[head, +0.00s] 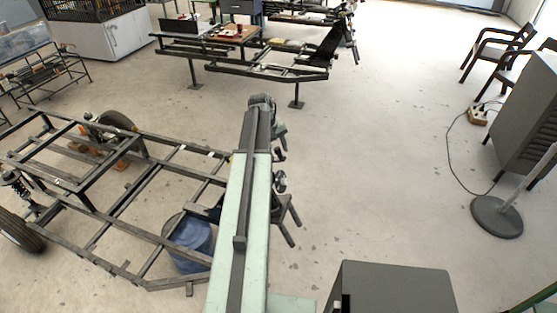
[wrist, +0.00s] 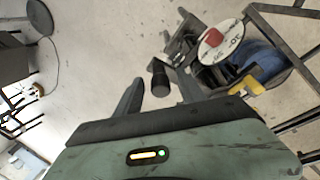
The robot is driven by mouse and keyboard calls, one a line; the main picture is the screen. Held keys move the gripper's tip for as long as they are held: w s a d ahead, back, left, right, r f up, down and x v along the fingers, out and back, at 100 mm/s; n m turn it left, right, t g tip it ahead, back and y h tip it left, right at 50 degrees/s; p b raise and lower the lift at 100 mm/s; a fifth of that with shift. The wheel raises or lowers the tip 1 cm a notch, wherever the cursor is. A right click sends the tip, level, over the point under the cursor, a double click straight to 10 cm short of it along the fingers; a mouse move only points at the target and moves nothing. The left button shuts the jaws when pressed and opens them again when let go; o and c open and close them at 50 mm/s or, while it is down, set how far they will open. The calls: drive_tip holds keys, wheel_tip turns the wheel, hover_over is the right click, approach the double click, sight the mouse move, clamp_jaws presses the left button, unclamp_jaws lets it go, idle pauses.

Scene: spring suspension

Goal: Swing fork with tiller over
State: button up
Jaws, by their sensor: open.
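In the wrist view a black cylindrical grip (wrist: 160,70), which looks like the tiller's end, shows between the two fingers of my gripper (wrist: 158,84). The fingers stand apart on either side of it, and I cannot tell whether they touch it. Dark fork-like parts (wrist: 192,50) and a pale disc (wrist: 222,38) with a red patch lie just right of the fingers. In the head view my gripper (head: 288,222) hangs at the right side of my pale green arm. The arm hides most of the fork there.
A dark tube vehicle frame (head: 120,205) stands at the left, with a blue drum (head: 190,243) at its near right corner. A second frame (head: 265,70) stands farther back. A grey cabinet (head: 520,120) and chairs are at the right.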

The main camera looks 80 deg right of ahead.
drive_tip(key=shift+x, duration=0.75)
drive_tip(key=shift+r, duration=0.1)
drive_tip(key=shift+a, duration=0.15)
clamp_jaws()
idle(0.6)
